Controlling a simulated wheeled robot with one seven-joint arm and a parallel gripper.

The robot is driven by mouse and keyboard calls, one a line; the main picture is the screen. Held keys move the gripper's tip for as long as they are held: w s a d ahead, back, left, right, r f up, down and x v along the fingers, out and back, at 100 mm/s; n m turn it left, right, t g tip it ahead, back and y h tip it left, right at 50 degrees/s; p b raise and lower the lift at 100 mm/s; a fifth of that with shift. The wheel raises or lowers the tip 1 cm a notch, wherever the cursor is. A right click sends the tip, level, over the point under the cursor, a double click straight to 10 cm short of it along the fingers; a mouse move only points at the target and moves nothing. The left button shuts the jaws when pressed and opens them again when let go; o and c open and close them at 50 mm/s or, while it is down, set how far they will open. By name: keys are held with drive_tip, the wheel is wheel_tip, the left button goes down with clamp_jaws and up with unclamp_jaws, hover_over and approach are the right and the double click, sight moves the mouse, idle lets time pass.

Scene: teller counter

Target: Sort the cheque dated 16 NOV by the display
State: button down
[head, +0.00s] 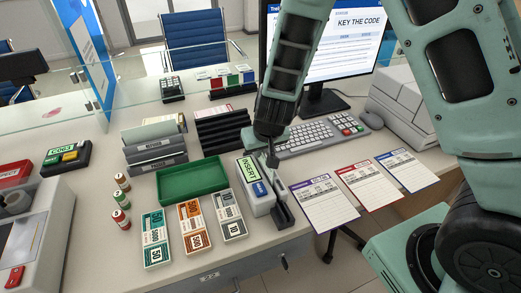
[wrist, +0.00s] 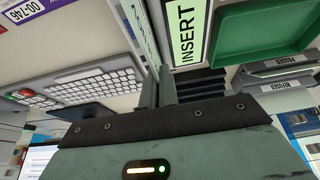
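My gripper (wrist: 164,82) points down, its two fingers close together. It is shut on a thin pale-green slip, the cheque (wrist: 137,22), seen steeply from the side in the wrist view; its date cannot be read. In the head view my gripper (head: 271,157) is over the right side of a small white reader (head: 262,206) with a dark slot. The reader's lit green display (head: 248,173) reads INSERT; it also shows in the wrist view (wrist: 186,32). Whether the cheque is within the slot cannot be told. The monitor (head: 337,45) reads KEY THE CODE.
A green tray (head: 190,183) and black slotted rack (head: 222,132) stand left of the reader. Banknote stacks (head: 194,228) lie in front. Three printed sheets (head: 368,185) lie to the right, and a keyboard (head: 305,137) behind. Labelled grey holders (head: 158,158) stand behind the tray.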

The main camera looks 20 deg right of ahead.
drive_tip(key=shift+r+p, duration=4.95)
drive_tip(key=shift+r, duration=0.1)
